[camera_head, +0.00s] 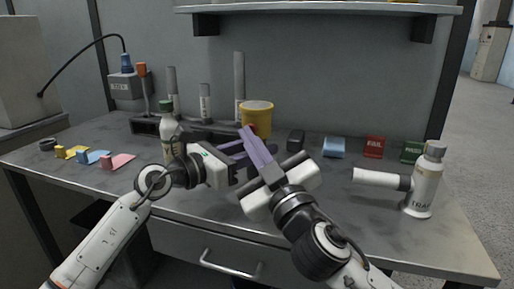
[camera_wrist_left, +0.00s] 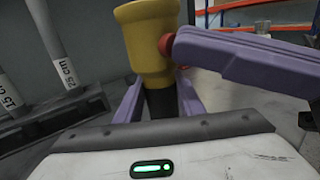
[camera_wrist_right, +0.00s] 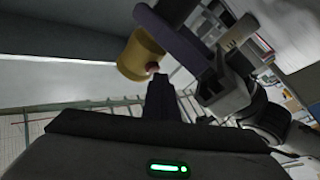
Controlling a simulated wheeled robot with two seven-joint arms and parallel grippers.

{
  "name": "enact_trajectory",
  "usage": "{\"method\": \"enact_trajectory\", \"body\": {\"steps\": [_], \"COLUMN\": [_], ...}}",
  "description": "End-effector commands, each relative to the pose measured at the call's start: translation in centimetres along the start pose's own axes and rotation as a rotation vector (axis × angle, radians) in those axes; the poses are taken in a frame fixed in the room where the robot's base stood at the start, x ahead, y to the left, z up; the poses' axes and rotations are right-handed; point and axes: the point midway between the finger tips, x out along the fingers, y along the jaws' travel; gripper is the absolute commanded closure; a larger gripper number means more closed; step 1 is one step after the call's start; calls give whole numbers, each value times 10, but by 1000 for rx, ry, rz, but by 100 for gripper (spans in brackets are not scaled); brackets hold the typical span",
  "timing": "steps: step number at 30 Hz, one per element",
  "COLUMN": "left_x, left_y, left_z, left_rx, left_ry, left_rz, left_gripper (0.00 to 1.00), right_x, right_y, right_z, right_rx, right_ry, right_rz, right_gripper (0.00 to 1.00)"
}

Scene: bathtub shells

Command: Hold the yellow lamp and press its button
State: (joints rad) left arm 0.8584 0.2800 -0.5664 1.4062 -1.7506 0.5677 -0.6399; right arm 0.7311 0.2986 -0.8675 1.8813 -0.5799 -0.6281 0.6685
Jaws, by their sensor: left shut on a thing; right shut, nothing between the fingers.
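The yellow lamp (camera_head: 257,116) is held upright above the table, with its wide yellow head on top. In the left wrist view, its black handle (camera_wrist_left: 161,103) sits between the purple fingers of my left gripper (camera_wrist_left: 160,100), which is shut on it. The red button (camera_wrist_left: 166,44) is on the lamp's side. My right gripper (camera_head: 248,138) is shut and empty, with its purple fingertips right at the button. They partly cover the red part and appear to touch it; whether it is pressed in, I cannot tell. The lamp (camera_wrist_right: 138,60) and red button (camera_wrist_right: 152,67) show beyond the right fingers (camera_wrist_right: 158,92).
A white bottle with a side tube (camera_head: 424,185) stands at the right. Grey cylinders (camera_head: 239,85) stand in a dark rack. Red (camera_head: 374,146), green (camera_head: 411,152) and blue (camera_head: 334,148) blocks line the back.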

Motion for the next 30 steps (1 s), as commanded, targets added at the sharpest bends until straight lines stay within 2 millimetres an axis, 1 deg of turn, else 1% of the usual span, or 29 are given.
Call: {"method": "enact_trajectory", "body": {"steps": [11, 18, 27, 30], "left_x": [0, 0, 0, 0], "left_y": [0, 0, 0, 0], "left_z": [-1, -1, -1, -1], "left_rx": [0, 0, 0, 0], "left_ry": [2, 2, 2, 2], "left_rz": [-1, -1, -1, -1], "left_gripper": [92, 92, 92, 92], "right_x": [1, -6, -7, -11], "right_y": [1, -3, -4, -8], "right_z": [2, -2, -4, -7], "right_rx": [0, 1, -1, 1], "right_ry": [-2, -3, -1, -1], "right_rz": [1, 2, 1, 0], "right_gripper": [100, 100, 100, 100]}}
